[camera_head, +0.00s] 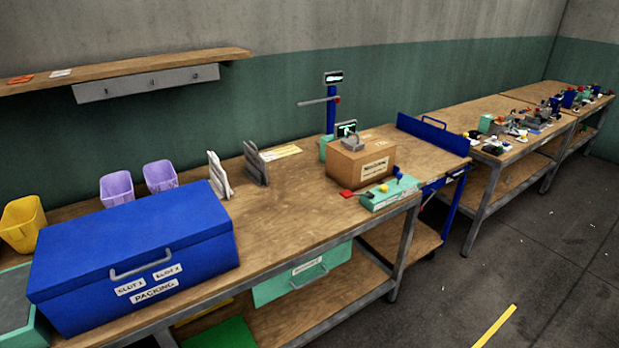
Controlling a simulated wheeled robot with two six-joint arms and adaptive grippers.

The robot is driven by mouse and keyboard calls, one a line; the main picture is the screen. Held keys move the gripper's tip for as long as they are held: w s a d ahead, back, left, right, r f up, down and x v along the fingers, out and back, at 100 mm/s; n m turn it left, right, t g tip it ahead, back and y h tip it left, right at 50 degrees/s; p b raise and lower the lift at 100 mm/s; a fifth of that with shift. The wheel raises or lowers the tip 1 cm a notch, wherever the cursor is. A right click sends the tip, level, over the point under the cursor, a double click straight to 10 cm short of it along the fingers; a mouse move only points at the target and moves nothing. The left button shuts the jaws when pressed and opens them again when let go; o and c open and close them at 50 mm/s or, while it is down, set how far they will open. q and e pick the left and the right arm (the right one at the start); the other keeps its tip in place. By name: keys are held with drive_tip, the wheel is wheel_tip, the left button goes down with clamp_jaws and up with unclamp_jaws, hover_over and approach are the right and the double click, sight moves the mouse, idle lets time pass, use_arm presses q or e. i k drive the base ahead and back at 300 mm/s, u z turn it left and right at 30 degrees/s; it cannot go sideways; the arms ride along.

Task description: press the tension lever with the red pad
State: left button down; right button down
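A small red pad (346,193) shows at the left end of a low teal unit (388,194) near the front edge of the workbench. The unit carries a yellow knob (383,187) and a blue knob (397,172). Behind it, a blue post (331,115) holds a grey horizontal arm (315,100) with a small red end and a dark screen on top. I cannot tell for sure which red part belongs to the tension lever. Neither of my grippers is in view.
A brown labelled box (361,163) stands just behind the teal unit. A large blue packing case (133,255) fills the bench's left part. Grey upright plates (256,163) stand mid-bench. Bare wood (285,205) lies left of the red pad. The floor (500,265) is open at right.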

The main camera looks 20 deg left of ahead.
sight(346, 195)
drive_tip(key=z, duration=0.15)
drive_tip(key=i, duration=1.05)
drive_tip(key=z, duration=0.65)
